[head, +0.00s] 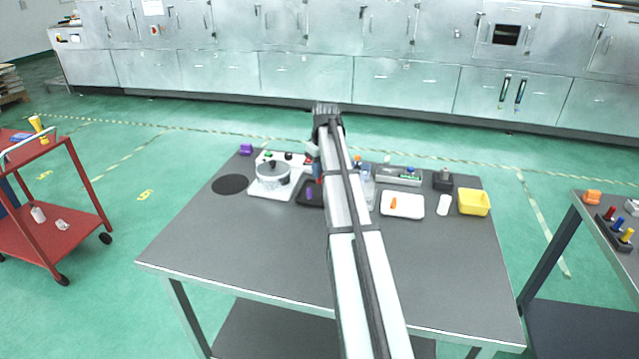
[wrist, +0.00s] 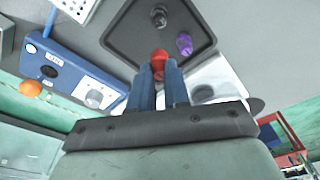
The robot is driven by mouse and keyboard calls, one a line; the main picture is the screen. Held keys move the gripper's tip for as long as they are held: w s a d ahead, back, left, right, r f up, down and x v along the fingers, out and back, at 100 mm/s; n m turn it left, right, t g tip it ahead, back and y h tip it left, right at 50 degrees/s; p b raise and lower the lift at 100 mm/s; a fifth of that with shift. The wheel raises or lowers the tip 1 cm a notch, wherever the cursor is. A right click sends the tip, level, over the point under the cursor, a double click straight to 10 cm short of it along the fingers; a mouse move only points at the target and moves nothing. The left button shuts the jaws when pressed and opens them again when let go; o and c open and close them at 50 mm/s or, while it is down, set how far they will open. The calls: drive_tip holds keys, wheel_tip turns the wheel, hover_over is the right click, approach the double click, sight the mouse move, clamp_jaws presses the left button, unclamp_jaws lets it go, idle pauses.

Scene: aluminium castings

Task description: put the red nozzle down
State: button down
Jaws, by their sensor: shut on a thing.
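My gripper (wrist: 159,74) has blue fingers shut on the red nozzle (wrist: 159,56) in the wrist view. The nozzle's rounded red end sticks out between the fingertips, over the black tray (wrist: 125,38). I cannot tell whether it touches the tray. A purple nozzle (wrist: 184,43) and a small dark, reddish-tinted piece (wrist: 158,14) are in the tray. In the head view the tray (head: 303,199) is partly hidden behind my arm, with the purple nozzle (head: 309,192) in it. The red nozzle is not clear there.
A white plate with a metal pot (head: 271,176) stands left of the tray, near a black disc (head: 230,184). Right of my arm are a white tray with an orange piece (head: 402,213), a white cylinder (head: 443,205) and a yellow bin (head: 474,209). The table's front is clear.

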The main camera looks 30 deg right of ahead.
sight(320, 183)
drive_tip(key=shift+f, duration=2.35)
drive_tip(key=shift+f, duration=0.1)
drive_tip(key=c, duration=1.4)
unclamp_jaws()
drive_tip(key=r, duration=0.4)
drive_tip(key=s+r, duration=0.1)
drive_tip(key=r, duration=0.7)
drive_tip(key=shift+s+d+r, duration=0.1)
drive_tip(key=shift+s, duration=0.1)
